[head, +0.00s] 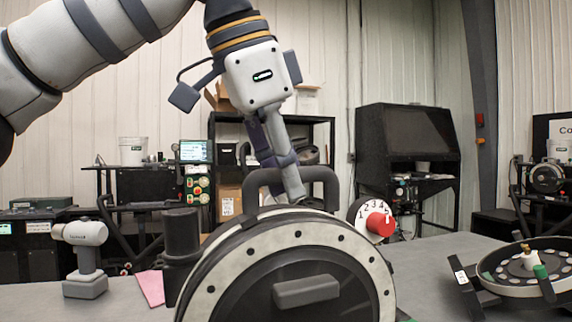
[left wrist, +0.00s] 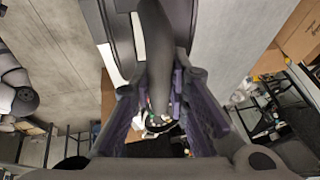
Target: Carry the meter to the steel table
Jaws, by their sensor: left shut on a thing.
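The seed meter (head: 290,245), a large upright dark disc housing with a pale, black-dotted rim, fills the lower middle of the head view. It has a red knob (head: 381,224) on a numbered dial and a dark loop handle (head: 325,175) on top. My left gripper (head: 285,175) reaches down from above and is shut on this handle. In the left wrist view the handle (left wrist: 155,45) lies between the purple fingers of the gripper (left wrist: 162,90). The meter's base is cut off, so I cannot tell whether it touches the grey tabletop (head: 440,254). My right gripper is not in view.
A grey-white power tool (head: 84,258) stands on the tabletop at left, near a pink cloth (head: 151,288). An open round disc assembly (head: 530,270) lies at right. Shelving and a dark cabinet (head: 408,135) stand behind. Bare tabletop shows between the meter and the disc assembly.

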